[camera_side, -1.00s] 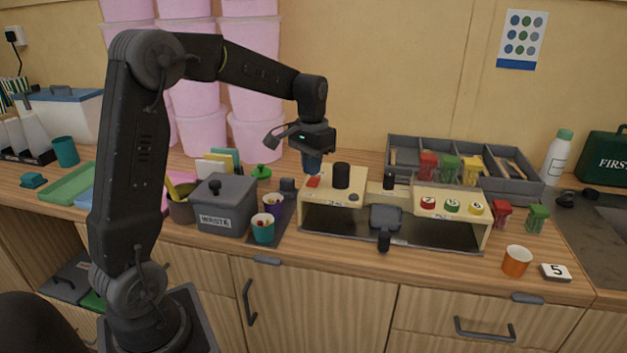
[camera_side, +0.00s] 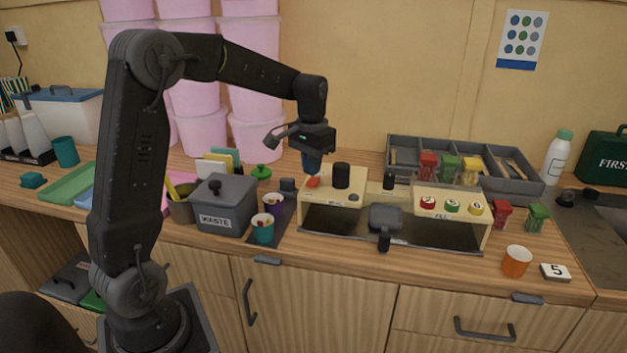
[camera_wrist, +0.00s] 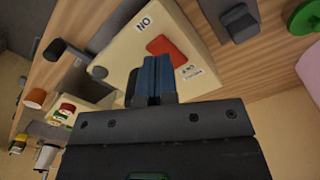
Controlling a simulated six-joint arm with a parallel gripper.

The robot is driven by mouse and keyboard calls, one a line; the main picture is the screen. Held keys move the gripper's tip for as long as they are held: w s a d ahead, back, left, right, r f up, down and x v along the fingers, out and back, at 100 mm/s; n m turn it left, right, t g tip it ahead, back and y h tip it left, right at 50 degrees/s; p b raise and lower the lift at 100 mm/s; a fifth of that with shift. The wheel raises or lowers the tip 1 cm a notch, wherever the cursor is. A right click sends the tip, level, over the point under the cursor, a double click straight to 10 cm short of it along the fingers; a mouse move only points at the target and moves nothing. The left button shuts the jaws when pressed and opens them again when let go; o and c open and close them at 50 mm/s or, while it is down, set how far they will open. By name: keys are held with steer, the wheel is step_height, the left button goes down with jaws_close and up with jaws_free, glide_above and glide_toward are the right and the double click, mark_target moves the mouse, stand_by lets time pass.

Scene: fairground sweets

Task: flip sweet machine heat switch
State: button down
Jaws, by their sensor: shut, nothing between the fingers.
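The sweet machine (camera_side: 345,200) is a cream unit on the wooden counter. Its red heat switch (camera_side: 313,183) is on the top left, partly hidden by my gripper. In the wrist view the red switch (camera_wrist: 167,48) lies on the cream top between small labels, one reading ON upside down. My gripper (camera_side: 312,171) points down just above the switch. In the wrist view its blue-grey fingers (camera_wrist: 156,73) are together and empty, beside the switch's lower edge. I cannot tell whether they touch it.
A black cylinder (camera_side: 341,176) stands on the machine just right of my gripper. The grey waste bin (camera_side: 226,205) and cups (camera_side: 263,229) are to the left. A grey divided tray (camera_side: 408,166) stands behind. An orange cup (camera_side: 516,261) is at the front right.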

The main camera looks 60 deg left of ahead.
mark_target(312, 182)
steer(key=shift+f, duration=1.4)
stand_by(0.8)
steer(key=shift+r, duration=3.5)
steer(key=shift+s+d+r, duration=0.2)
steer(key=shift+d+r, duration=0.05)
steer(key=shift+d, duration=0.05)
steer(key=s+d+m+t, duration=0.3)
steer(key=s+d+t, duration=0.2)
steer(key=s+d, duration=1.1)
steer(key=s, duration=0.3)
steer(key=shift+s+d+f+t, duration=0.15)
steer(key=shift+s+d+t, duration=0.15)
steer(key=shift+s+d, duration=0.1)
